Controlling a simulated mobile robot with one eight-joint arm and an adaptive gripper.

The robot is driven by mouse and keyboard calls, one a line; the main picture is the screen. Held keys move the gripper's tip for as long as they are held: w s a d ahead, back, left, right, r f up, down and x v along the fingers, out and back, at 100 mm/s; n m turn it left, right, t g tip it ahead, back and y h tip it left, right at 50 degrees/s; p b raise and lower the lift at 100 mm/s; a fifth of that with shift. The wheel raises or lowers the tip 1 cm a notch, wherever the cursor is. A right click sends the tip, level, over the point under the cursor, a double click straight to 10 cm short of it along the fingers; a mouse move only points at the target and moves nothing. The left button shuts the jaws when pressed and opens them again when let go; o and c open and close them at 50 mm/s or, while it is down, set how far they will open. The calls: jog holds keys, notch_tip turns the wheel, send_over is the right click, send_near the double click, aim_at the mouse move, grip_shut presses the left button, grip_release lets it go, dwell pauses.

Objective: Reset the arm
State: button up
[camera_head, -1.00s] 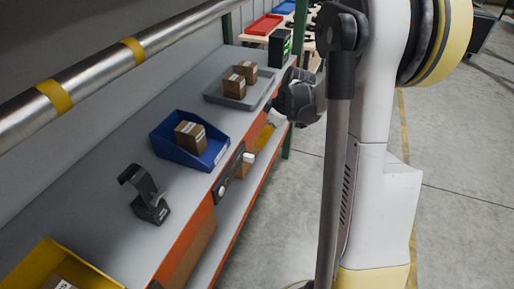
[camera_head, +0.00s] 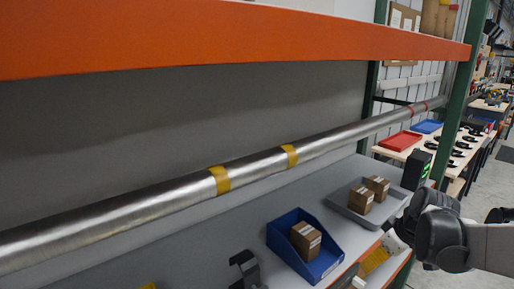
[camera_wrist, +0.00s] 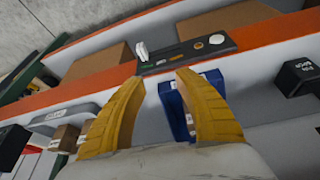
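My gripper shows in the wrist view (camera_wrist: 161,84) with its two yellow fingers spread apart and nothing between them. Beyond the fingertips are the shelf's front edge and a blue bin (camera_wrist: 172,106), which the right finger partly covers. In the head view, my dark wrist and part of my arm reach in from the right, beside the shelf front. The yellow fingers (camera_head: 373,262) show at the shelf's edge there, small and partly hidden.
The shelf holds a blue bin (camera_head: 277,238) with a carton, a grey tray (camera_head: 344,206) with cartons, and a black scanner stand (camera_head: 244,268). A metal pipe (camera_head: 130,215) and an orange beam (camera_head: 200,40) run above. A green post (camera_head: 456,100) stands at right.

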jog(key=s+a+r+m+t+h, duration=0.1)
jog(key=s+a+r+m, duration=0.1)
jog(key=s+a, duration=0.5)
jog(key=s+a+r+m+t, duration=0.2)
jog(key=s+a+r+m, duration=0.1)
jog(key=s+a, duration=0.4)
jog(key=shift+s+a+r+m+h, duration=0.35)
jog(key=shift+s+r, duration=0.2)
jog(key=shift+s, duration=0.7)
jog(key=shift+d, duration=0.2)
